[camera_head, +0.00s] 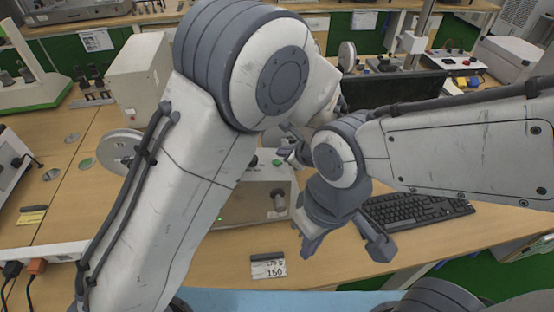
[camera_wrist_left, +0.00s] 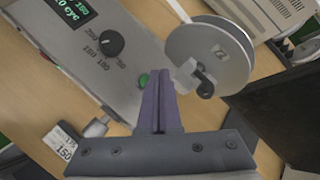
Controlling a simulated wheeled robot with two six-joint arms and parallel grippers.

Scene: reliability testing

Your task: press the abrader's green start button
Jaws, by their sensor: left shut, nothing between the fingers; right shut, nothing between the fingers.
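The abrader (camera_head: 236,205) is a pale box on the table, largely hidden behind my left arm in the head view. Its sloping panel fills the upper left of the left wrist view, with a lit display (camera_wrist_left: 68,8) and a black knob (camera_wrist_left: 111,43). The round green start button (camera_wrist_left: 143,80) is on the panel, just left of my left fingertips. My left gripper (camera_wrist_left: 158,80) is shut and empty; contact with the button cannot be told. In the head view the left gripper (camera_head: 292,150) is partly hidden. My right gripper (camera_head: 335,212) is shut and empty, pointing down in front of the keyboard.
A grey disc with a black clamp (camera_wrist_left: 208,52) stands right of the button. A card marked 150 (camera_head: 268,269) lies in front. A black keyboard (camera_head: 415,210) and dark monitor (camera_head: 395,90) are at right. My two wrists are close together.

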